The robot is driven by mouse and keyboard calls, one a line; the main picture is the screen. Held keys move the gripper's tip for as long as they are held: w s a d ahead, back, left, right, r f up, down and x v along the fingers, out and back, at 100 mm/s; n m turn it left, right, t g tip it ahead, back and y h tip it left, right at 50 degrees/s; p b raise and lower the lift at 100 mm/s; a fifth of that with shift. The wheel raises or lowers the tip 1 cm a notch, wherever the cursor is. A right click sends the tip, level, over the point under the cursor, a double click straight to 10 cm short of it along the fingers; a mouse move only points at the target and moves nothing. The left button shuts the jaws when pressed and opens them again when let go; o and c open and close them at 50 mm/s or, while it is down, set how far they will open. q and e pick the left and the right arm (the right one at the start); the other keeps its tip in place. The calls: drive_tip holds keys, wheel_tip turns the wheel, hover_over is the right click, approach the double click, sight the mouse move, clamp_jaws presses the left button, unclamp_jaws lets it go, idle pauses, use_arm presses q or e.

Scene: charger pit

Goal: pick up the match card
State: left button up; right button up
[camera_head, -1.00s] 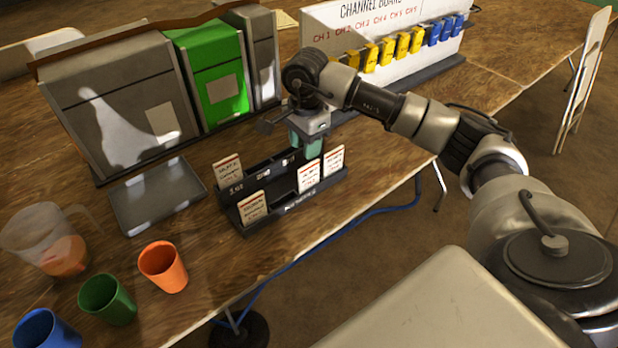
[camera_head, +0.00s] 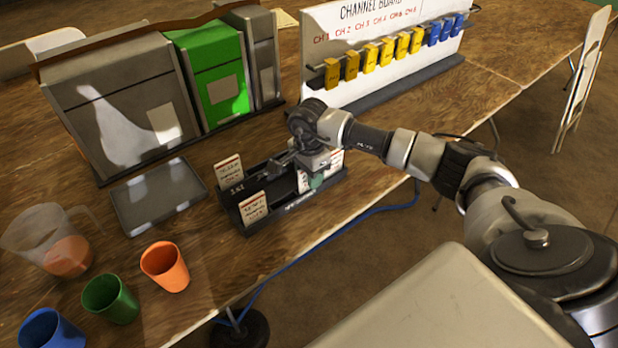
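Several white match cards with red top edges stand in a black card rack on the wooden table. One match card (camera_head: 228,171) is at the rack's back left and another (camera_head: 253,208) at its front left. More cards at the right end, such as this one (camera_head: 303,181), are partly covered by my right gripper. The black rack (camera_head: 277,214) is near the table's front edge. My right gripper (camera_head: 312,182) is down at the rack's right part, by the cards there. Its fingers are mostly hidden, so I cannot tell whether it holds a card. My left gripper is not in view.
A grey tray (camera_head: 158,196) lies left of the rack. Orange (camera_head: 165,267), green (camera_head: 110,299) and blue (camera_head: 48,331) cups and a clear jug (camera_head: 50,243) stand at the left. Grey and green bins (camera_head: 215,75) and the channel board (camera_head: 400,50) stand behind.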

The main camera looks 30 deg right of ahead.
clamp_jaws()
drive_tip(key=shift+r, duration=0.15)
